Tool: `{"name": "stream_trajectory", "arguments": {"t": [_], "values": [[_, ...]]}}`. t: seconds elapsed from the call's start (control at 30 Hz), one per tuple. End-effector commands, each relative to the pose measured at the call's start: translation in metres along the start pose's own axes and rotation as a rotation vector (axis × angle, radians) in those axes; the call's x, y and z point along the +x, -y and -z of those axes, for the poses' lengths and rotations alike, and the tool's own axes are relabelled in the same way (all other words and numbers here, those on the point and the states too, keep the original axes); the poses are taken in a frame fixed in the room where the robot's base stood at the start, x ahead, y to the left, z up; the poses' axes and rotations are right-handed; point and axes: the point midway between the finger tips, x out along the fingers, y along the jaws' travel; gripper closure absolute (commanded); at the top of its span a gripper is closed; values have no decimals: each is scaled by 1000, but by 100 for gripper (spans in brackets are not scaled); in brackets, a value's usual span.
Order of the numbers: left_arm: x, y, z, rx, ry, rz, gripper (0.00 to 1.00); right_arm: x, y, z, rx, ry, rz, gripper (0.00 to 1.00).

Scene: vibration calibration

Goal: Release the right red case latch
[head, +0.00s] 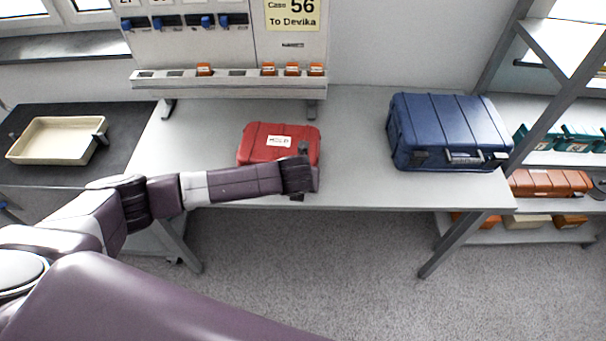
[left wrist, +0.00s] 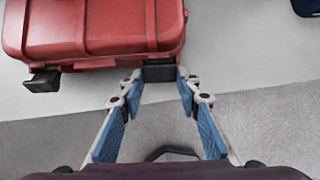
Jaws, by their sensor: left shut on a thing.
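The red case (head: 262,136) lies shut on the grey table, with a white label on top. Its front fills the upper left of the left wrist view (left wrist: 95,30). The right latch (left wrist: 160,71), a dark block at the case's lower front edge, sits between my left fingertips. The left latch (left wrist: 42,81) juts out from the same edge, apart from my gripper. My left gripper (left wrist: 160,75) is shut on the right latch, its blue-padded fingers on either side. In the head view my left gripper (head: 300,172) covers the case's right front corner. My right gripper is not in view.
A blue case (head: 450,125) stands on the table's right side. A panel (head: 230,85) with small orange items is behind the red case. A beige tray (head: 55,140) sits on the dark side table. Shelves (head: 560,150) stand at the right. The table between the cases is clear.

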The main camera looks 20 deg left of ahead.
Motion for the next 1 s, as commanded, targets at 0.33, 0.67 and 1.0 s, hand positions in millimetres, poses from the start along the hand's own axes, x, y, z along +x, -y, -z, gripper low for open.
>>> {"name": "stream_trajectory", "arguments": {"t": [0.33,0.67,1.0], "values": [[7,1,15,-1,253,1,93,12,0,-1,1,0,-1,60],[9,0,17,-1,381,-2,93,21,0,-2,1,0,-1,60],[8,-1,16,0,407,-3,93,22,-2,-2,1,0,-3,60]]}}
